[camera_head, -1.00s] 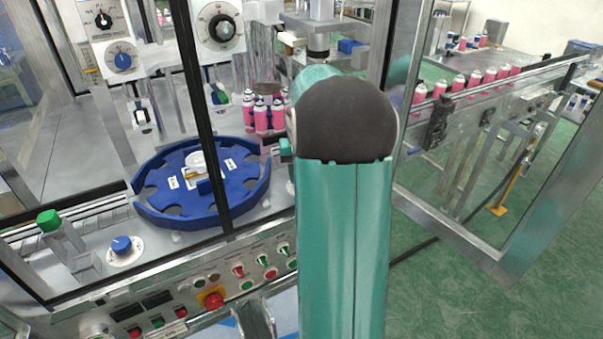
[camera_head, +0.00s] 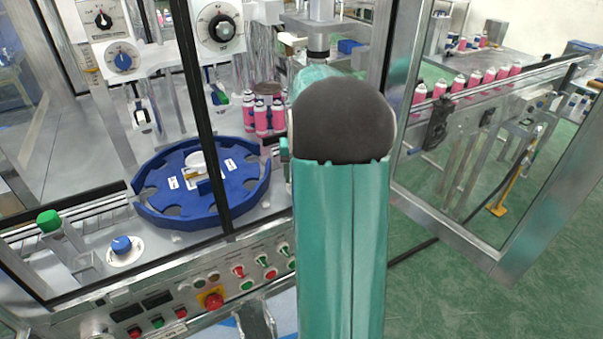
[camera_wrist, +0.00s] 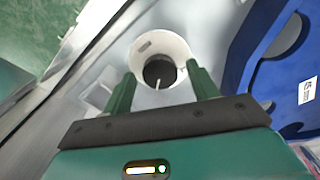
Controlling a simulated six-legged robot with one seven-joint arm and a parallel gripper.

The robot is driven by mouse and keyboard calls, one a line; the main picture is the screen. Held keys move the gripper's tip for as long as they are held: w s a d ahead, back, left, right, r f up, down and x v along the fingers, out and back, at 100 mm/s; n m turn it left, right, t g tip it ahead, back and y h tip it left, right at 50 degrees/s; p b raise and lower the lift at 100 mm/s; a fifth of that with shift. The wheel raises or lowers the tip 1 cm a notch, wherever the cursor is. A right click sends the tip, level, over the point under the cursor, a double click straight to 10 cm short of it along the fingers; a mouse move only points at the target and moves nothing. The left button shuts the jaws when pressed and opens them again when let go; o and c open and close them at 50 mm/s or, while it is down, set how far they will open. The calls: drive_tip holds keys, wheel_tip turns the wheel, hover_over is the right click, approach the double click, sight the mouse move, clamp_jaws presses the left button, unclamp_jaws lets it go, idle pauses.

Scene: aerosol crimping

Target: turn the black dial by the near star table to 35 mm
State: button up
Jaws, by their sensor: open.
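The black dial (camera_wrist: 158,71) shows in the wrist view as a dark round knob inside a white ring, with a pale mark at its lower edge. My gripper (camera_wrist: 161,78) is open; its two green fingers stand apart, one on each side of the dial in the picture. I cannot tell whether they touch it. The blue star table (camera_wrist: 250,75) lies to the right of the dial. In the head view the star table (camera_head: 150,205) stands left of my arm, which hides the gripper and this dial.
A blue knob (camera_head: 122,245) and a green-capped post (camera_head: 48,221) stand left of the star table. Other dials (camera_head: 222,28) sit on upright panels behind it. Pink cans (camera_head: 262,118) stand behind the table. A red button (camera_head: 213,300) is on the front panel.

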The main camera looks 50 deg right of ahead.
wheel_tip(320, 180, up, 14)
idle(0.6)
